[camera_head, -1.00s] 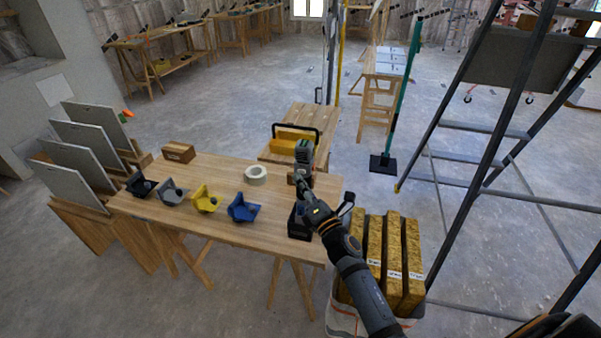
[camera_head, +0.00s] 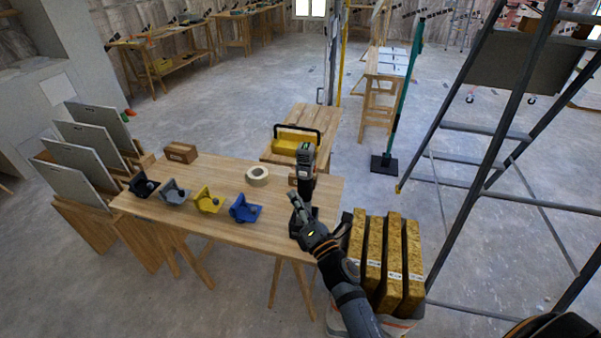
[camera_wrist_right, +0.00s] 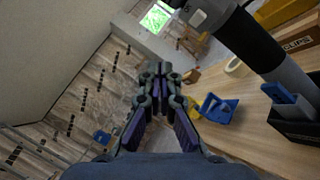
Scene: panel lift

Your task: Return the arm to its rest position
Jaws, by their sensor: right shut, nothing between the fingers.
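My right arm reaches in from the bottom of the head view. My right gripper (camera_head: 296,203) is over the right end of the wooden table (camera_head: 230,229), beside a dark upright power tool (camera_head: 306,160). In the right wrist view my right gripper (camera_wrist_right: 157,70) is shut with nothing between its fingers. The tool's dark shaft (camera_wrist_right: 250,40) rises close on the right there, apart from the fingers. My left gripper is not in view.
The table bears several clamp-like brackets, including a blue one (camera_head: 244,209), a tape roll (camera_head: 257,175) and a brown box (camera_head: 181,152). Grey panels (camera_head: 82,148) stand at left. Yellow-brown slabs (camera_head: 388,262) stand right of my arm. A stepladder (camera_head: 487,155) stands at right.

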